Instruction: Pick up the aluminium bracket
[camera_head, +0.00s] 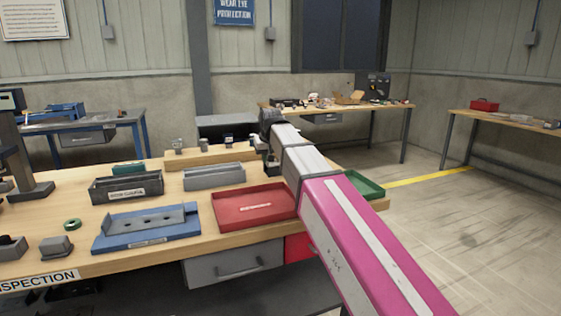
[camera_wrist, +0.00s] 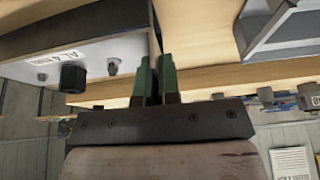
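My gripper (camera_wrist: 157,72) shows in the wrist view as two green fingers close together with a narrow gap. I cannot tell whether anything thin is between them. In the head view it is mostly hidden behind my arm, near the right end of the wooden riser (camera_head: 208,155). I cannot surely make out the aluminium bracket in either view. In the wrist view, a pale panel with a partly readable label (camera_wrist: 62,55), a dark knob (camera_wrist: 73,76) and a small grey part (camera_wrist: 113,67) are left of the fingers.
The bench holds a red tray (camera_head: 232,215), a grey bin (camera_head: 215,186), a dark labelled bin (camera_head: 102,196), a blue fixture (camera_head: 120,238) and a green tray (camera_head: 372,192) at the right end. A green ring (camera_head: 73,224) lies at left. Bare wood shows between them.

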